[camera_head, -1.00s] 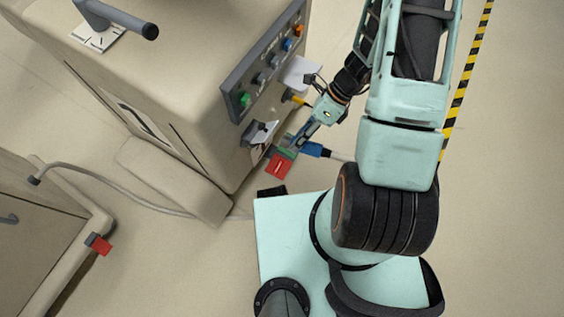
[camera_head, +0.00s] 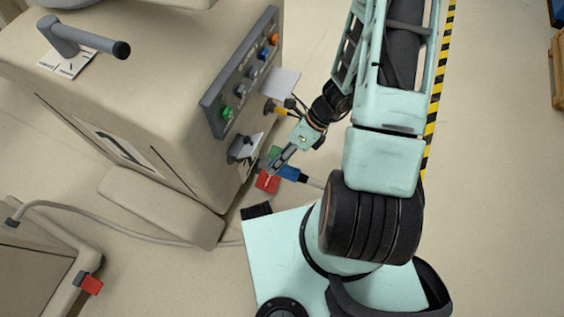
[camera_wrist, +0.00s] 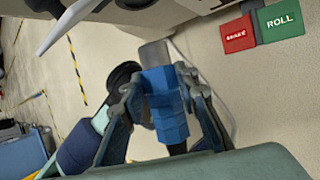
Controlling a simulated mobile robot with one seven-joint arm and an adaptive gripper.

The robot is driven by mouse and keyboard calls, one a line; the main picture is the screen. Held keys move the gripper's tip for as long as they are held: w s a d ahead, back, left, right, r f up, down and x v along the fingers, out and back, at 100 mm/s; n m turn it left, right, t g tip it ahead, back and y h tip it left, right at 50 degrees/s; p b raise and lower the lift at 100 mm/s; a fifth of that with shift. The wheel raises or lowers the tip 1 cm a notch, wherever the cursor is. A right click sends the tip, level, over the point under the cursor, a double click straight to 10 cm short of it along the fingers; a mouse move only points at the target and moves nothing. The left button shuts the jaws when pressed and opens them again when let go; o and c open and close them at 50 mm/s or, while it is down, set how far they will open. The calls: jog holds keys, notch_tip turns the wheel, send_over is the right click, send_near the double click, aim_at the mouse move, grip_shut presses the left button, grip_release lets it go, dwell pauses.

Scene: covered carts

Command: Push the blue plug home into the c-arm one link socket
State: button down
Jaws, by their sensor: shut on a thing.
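The blue plug (camera_wrist: 165,105) is between the two fingers of my gripper (camera_wrist: 165,112), which is shut on it. Its grey end points up in the wrist view, towards the cart's lower edge, and looks apart from it. In the head view the blue plug (camera_head: 290,174) and my gripper (camera_head: 273,168) are low beside the cart's side face, with a cable trailing to the right. An open cover flap (camera_head: 244,148) stands out from that face, up and left of the plug. The link socket's opening is hidden, and I cannot read its label.
The beige cart (camera_head: 120,90) carries a panel of coloured knobs (camera_head: 240,75). A yellow plug (camera_head: 278,109) sits below a second flap (camera_head: 283,82). Red and green pedals (camera_wrist: 237,35) lie close to the plug. A second cart (camera_head: 35,275) stands lower left.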

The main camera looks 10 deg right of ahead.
jog(key=shift+w+a, duration=0.7)
jog(key=shift+a, duration=0.15)
jog(key=shift+w+a, duration=0.65)
jog(key=shift+a, duration=0.2)
jog(key=shift+w+a+p, duration=0.35)
jog(key=shift+w+a, duration=0.3)
jog(key=shift+a, duration=0.2)
jog(key=shift+w+a+p, duration=0.3)
jog(key=shift+w+a, duration=0.35)
jog(key=shift+a, duration=0.2)
dwell(1.1)
jog(key=c, duration=1.4)
grip_release()
jog(key=shift+a+r, duration=0.1)
jog(key=shift+w, duration=0.1)
